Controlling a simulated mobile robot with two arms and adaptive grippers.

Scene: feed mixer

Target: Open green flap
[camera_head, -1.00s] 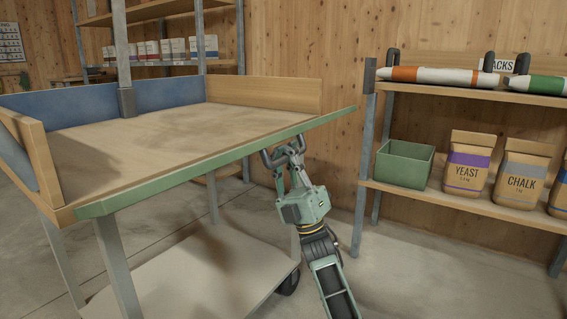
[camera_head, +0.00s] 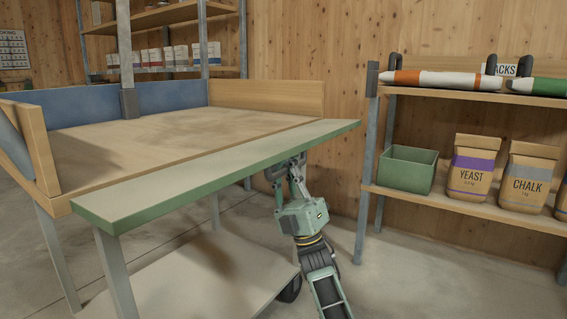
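The flap (camera_head: 215,165) with the green front edge runs along the near side of a wooden tray table (camera_head: 215,118). Its pale upper face is visible and lies about level with the tabletop. My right gripper (camera_head: 286,163) is under the flap's front edge, towards its right end. Its two fingers are spread apart and point up, with the tips at or just below the edge. The flap partly hides the tips, so I cannot tell whether they touch it. My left gripper is not in view.
A shelf (camera_head: 470,210) at the right holds a green box (camera_head: 407,169), a yeast bag (camera_head: 471,172) and a chalk bag (camera_head: 527,178). Rolled sacks (camera_head: 445,79) lie above. Floor is clear between table and shelf.

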